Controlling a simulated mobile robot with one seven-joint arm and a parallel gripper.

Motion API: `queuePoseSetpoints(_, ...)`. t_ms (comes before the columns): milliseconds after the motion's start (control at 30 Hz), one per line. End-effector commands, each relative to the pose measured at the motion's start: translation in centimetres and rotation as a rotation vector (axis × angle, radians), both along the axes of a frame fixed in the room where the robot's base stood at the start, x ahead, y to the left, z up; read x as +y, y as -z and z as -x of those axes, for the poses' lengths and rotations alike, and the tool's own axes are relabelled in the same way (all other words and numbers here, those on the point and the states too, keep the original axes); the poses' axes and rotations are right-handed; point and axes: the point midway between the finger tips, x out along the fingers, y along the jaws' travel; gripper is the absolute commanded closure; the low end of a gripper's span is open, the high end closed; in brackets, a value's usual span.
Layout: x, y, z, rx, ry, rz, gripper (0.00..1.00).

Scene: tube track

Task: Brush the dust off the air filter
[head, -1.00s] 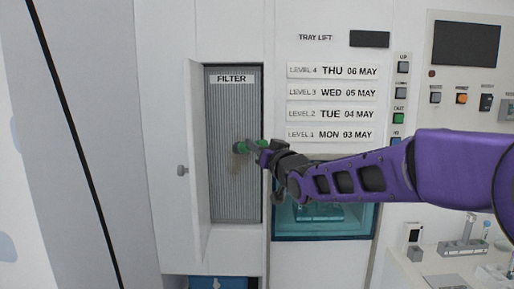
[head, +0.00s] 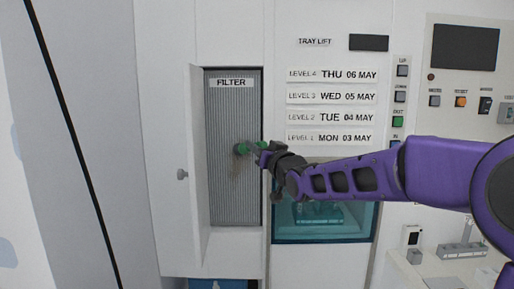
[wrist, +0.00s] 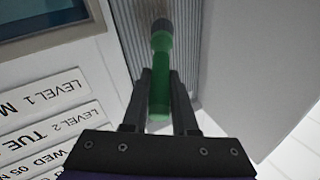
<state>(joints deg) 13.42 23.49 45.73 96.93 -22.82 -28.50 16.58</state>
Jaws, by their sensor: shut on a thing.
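The air filter (head: 233,110) is a grey ribbed panel standing upright in an open bay under a FILTER label. A faint brownish patch (head: 236,168) shows near its middle; I cannot tell dust from shadow there. My gripper (head: 266,156) is shut on the green handle of a brush (wrist: 160,75), in front of the filter's right side. The brush (head: 243,149) points toward the filter in the head view. In the wrist view its dark end lies over the ribbed filter (wrist: 138,42). I cannot tell whether the bristles touch it.
The white bay door (head: 197,190) stands open at the left, with a grey knob (head: 182,174). Right of the bay are level labels (head: 330,97), a teal tray window (head: 325,232) and push buttons (head: 398,121). A bench with small items is at lower right.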

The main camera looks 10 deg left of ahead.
Motion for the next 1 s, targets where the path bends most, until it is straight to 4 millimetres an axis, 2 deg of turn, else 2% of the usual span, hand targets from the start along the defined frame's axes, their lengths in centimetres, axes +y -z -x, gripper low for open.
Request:
queuePoseSetpoints(500, 0.2, 0.0, -0.8, 0.0, 0.0, 0.0, 1.0)
queuePoseSetpoints(1000, -1.3, 0.5, -1.2, 0.0, 0.001, -0.001, 1.0)
